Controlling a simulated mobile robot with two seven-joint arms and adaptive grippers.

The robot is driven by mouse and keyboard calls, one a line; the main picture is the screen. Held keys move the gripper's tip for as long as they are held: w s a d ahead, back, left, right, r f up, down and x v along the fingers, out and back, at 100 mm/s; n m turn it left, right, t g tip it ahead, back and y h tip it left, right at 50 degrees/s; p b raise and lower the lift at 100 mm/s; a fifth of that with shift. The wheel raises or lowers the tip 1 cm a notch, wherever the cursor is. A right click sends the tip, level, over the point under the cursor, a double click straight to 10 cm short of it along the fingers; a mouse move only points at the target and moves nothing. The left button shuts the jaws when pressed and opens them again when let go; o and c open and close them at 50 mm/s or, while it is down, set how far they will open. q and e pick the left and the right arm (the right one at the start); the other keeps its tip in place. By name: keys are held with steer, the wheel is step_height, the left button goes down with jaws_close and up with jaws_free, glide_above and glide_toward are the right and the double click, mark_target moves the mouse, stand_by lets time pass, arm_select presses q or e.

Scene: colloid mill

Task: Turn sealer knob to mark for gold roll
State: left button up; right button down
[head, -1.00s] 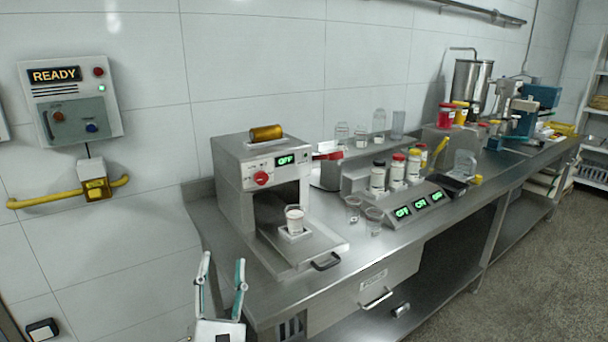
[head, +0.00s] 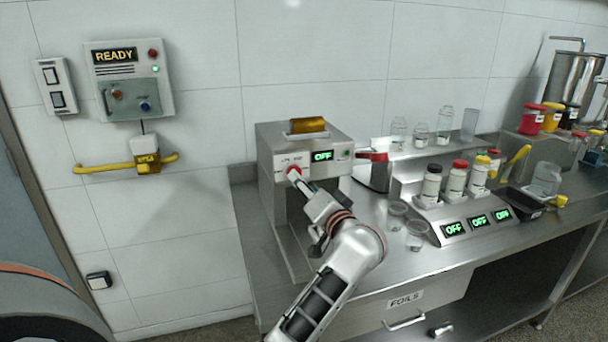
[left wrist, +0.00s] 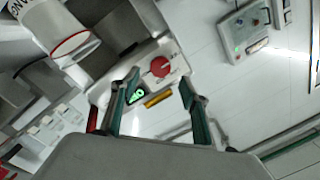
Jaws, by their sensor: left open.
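The sealer (head: 272,137) is a steel box on the bench with a green OFF display. Its red knob (head: 294,173) is on the front face, partly covered by my left gripper (head: 301,187). The gold roll (head: 308,125) lies on top of the sealer. In the left wrist view the red knob (left wrist: 160,66) appears between the tips of my open left gripper (left wrist: 160,80), with a pale pointer line across it. I cannot tell whether the fingers touch it. The marks around the knob are too small to read. My right gripper is out of view.
A READY panel (head: 128,80) and a yellow pipe (head: 105,168) are on the wall to the left. Clear cups (head: 415,236) and a stand with capped bottles (head: 455,180) are right of the sealer.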

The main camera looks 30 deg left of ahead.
arm_select(q)
steer(key=p+x, duration=0.1)
steer(key=x, duration=0.4)
steer(key=shift+w+a, duration=0.2)
steer(key=shift+a, duration=0.1)
steer(key=c, duration=1.1)
